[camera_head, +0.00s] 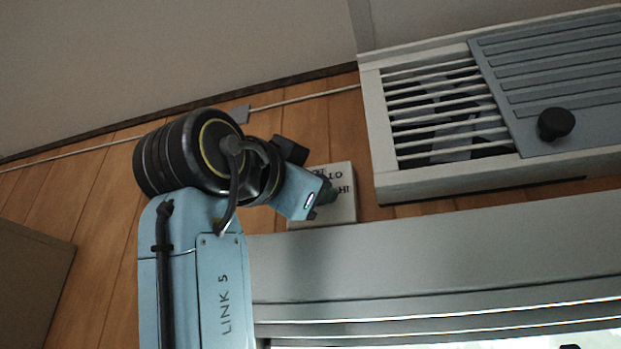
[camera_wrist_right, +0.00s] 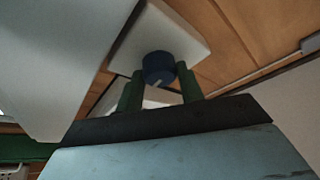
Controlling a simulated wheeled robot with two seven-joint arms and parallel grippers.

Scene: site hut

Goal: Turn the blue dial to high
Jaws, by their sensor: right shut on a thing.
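The blue dial (camera_wrist_right: 158,66) sits on a pale control box on the wall. My right gripper (camera_wrist_right: 160,84) is shut on it, with a green finger on each side. A small light mark shows on the dial, but which label it points to cannot be told. In the head view the white control box (camera_head: 346,207) carries lettering that reads "LO" and "HI", partly covered by my right gripper (camera_head: 324,198). The dial itself is hidden there behind the gripper. My left gripper is not in view.
A white slatted vent unit (camera_head: 385,185) with a grey sliding cover (camera_head: 590,120) and black knob (camera_head: 556,124) is on the wall to the right of the box. A grey frame (camera_head: 420,245) runs just below. A thin cable (camera_head: 300,98) crosses the wooden wall above.

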